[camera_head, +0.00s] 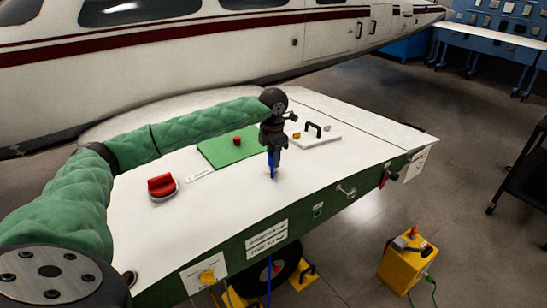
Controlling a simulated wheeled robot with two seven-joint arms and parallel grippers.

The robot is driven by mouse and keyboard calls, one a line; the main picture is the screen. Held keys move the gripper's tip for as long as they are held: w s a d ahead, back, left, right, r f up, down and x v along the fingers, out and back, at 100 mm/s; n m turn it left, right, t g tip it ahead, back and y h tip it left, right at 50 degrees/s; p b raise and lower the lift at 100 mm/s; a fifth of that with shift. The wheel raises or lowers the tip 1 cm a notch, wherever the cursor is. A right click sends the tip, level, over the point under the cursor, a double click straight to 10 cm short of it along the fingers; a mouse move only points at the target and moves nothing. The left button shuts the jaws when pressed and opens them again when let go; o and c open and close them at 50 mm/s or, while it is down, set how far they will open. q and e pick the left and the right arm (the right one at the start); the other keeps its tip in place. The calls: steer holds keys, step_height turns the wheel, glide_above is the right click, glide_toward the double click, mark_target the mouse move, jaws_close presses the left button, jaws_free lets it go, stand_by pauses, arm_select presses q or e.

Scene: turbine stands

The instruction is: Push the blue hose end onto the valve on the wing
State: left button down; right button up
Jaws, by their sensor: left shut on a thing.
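My left gripper (272,152) hangs over the white top of the wing (225,225), near its middle, pointing down. It is shut on the blue hose end (273,168), of which a short blue piece shows below the fingers. A thin blue hose (269,280) hangs below the wing's green front edge. A small metal fitting that looks like the valve (347,191) sticks out of the front edge, to the right of and below the gripper. The hose end is apart from it. My right gripper is not in view.
A red knob (162,187), a green pad (218,149) and a plate with a black handle (318,138) sit on the wing. A red-handled part (390,174) is at the front edge. A yellow box (408,262) stands on the floor at right. The aircraft body (200,65) is behind.

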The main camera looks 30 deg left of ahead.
arm_select(q)
steer(key=shift+s+d+f, duration=0.15)
steer(key=shift+s+f, duration=0.05)
steer(key=shift+f, duration=0.45)
steer(key=c, duration=1.1)
jaws_free()
steer(key=shift+o, duration=0.5)
steer(key=shift+w, duration=0.2)
steer(key=shift+o, duration=0.9)
steer(key=shift+r, duration=0.25)
steer(key=shift+a, duration=0.2)
steer(key=shift+r+p, duration=0.35)
steer(key=shift+r, duration=0.65)
steer(key=shift+r+p, duration=0.65)
steer(key=shift+r, duration=1.95)
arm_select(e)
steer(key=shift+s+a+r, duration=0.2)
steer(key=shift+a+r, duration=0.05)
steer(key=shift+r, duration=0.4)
